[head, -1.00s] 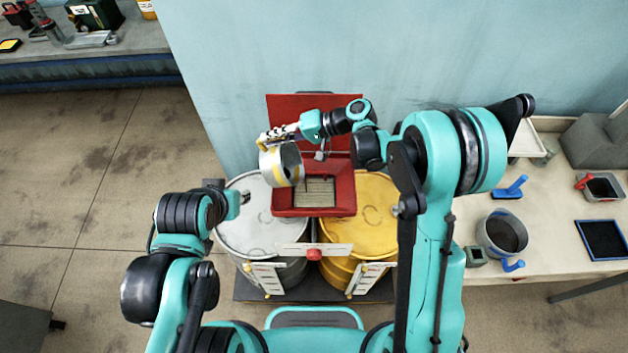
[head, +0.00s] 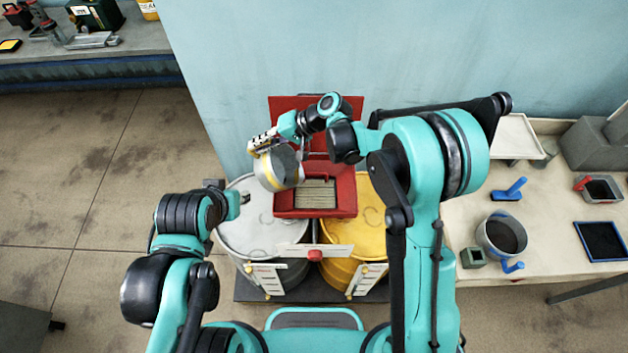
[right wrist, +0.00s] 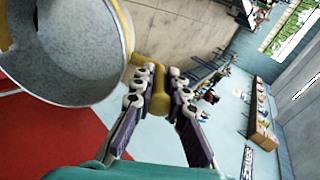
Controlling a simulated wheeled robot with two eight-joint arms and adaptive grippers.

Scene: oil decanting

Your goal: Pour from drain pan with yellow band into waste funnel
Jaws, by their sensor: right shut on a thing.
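The drain pan with yellow band (head: 274,170) is a grey round pan held above the left side of the red waste funnel (head: 350,195). It is tilted, with its mouth leaning right toward the funnel's grated opening. My right gripper (head: 262,141) is shut on the pan's yellow handle (right wrist: 158,97), which shows between the fingers in the right wrist view. There the pan's grey inside (right wrist: 60,45) shows; I see no clear stream of oil. My left gripper (head: 243,197) is low over the grey drum, small and partly hidden, so its jaws cannot be read.
The funnel stands over a grey drum (head: 240,235) and a yellow drum (head: 375,220), with its red lid (head: 285,110) raised behind. On the right bench are another pan with dark contents (head: 502,236), blue-handled items and a dark tray (head: 601,241). A wall is behind.

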